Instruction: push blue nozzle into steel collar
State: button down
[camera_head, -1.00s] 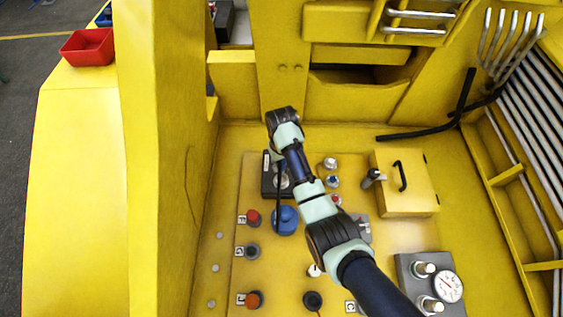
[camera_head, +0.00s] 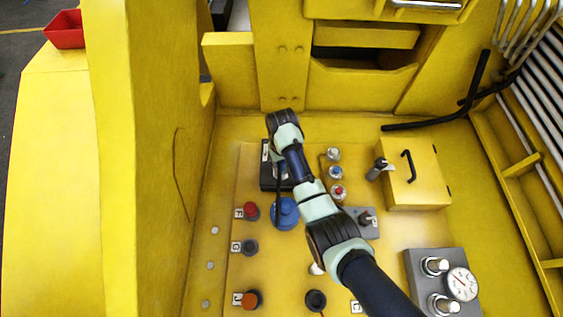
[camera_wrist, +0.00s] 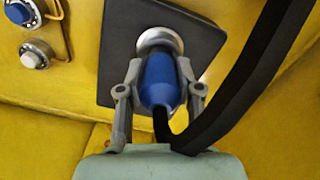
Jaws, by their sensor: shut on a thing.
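The blue nozzle (camera_wrist: 161,82) is between the two grey fingers of my gripper (camera_wrist: 160,70) in the wrist view, with a black hose at its near end. The silvery steel collar (camera_wrist: 159,40) stands on a dark square plate (camera_wrist: 118,40). The nozzle's far end is at the collar and overlaps it in the picture. How deep it sits inside cannot be told. In the head view my arm largely covers the gripper, the nozzle and the collar; the dark plate (camera_head: 267,178) shows beside it.
A round blue cap (camera_head: 286,214) and several labelled fittings, such as a red one (camera_head: 250,210), stand near my arm. Small capped fittings (camera_head: 336,173) line its right side. A yellow box with a black handle (camera_head: 418,175) stands farther right.

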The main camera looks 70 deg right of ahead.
jog(key=c, duration=0.7)
grip_release()
jog(key=shift+r, duration=0.15)
notch_tip(320, 180, up, 7)
jog(key=shift+r, duration=0.2)
dwell(0.4)
